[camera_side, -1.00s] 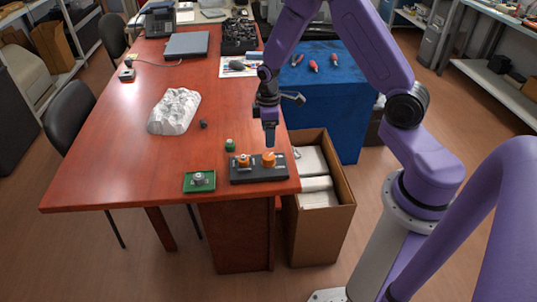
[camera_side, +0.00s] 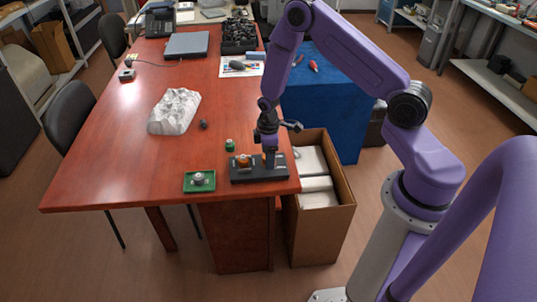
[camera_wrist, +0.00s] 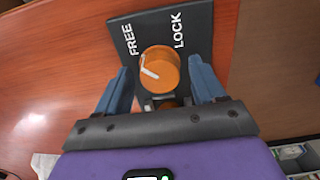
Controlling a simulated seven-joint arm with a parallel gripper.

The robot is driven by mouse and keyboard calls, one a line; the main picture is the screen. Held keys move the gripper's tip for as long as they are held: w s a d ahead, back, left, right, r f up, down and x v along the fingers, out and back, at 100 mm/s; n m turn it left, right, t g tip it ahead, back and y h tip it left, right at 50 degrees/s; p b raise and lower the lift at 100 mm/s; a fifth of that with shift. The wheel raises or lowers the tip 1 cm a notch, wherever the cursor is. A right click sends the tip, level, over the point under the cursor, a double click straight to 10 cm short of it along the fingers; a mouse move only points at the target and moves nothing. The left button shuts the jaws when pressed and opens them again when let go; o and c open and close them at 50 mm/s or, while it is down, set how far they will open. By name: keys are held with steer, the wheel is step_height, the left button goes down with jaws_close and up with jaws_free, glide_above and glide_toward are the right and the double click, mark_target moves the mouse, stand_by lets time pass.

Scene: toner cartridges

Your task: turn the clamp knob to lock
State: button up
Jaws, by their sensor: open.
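The clamp knob (camera_wrist: 160,68) is a round orange knob with a white pointer mark on its top. In the wrist view the mark lies on the knob's left side, toward the word FREE; LOCK is printed to the right. The knob sits on a dark base plate (camera_side: 254,178), near the table's right front corner. My gripper (camera_side: 270,160) is down at the knob. It is open, with one blue finger on each side of the knob in the wrist view (camera_wrist: 159,66); contact cannot be told. In the side view the fingers mostly hide the knob.
Another orange-topped part (camera_side: 244,160) stands on the same plate, left of my gripper. A green tray (camera_side: 188,189) holding a small part lies to the left. A small green item (camera_side: 230,145) is behind the plate. An open cardboard box (camera_side: 320,225) stands beside the table.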

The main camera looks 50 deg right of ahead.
steer(key=c, duration=1.1)
steer(key=shift+o, duration=0.2)
steer(key=shift+m, duration=0.4)
steer(key=m, duration=0.3)
steer(key=shift+m, duration=0.4)
steer(key=m, duration=0.4)
steer(key=shift+m, duration=0.3)
steer(key=m, duration=0.8)
steer(key=shift+m, duration=0.3)
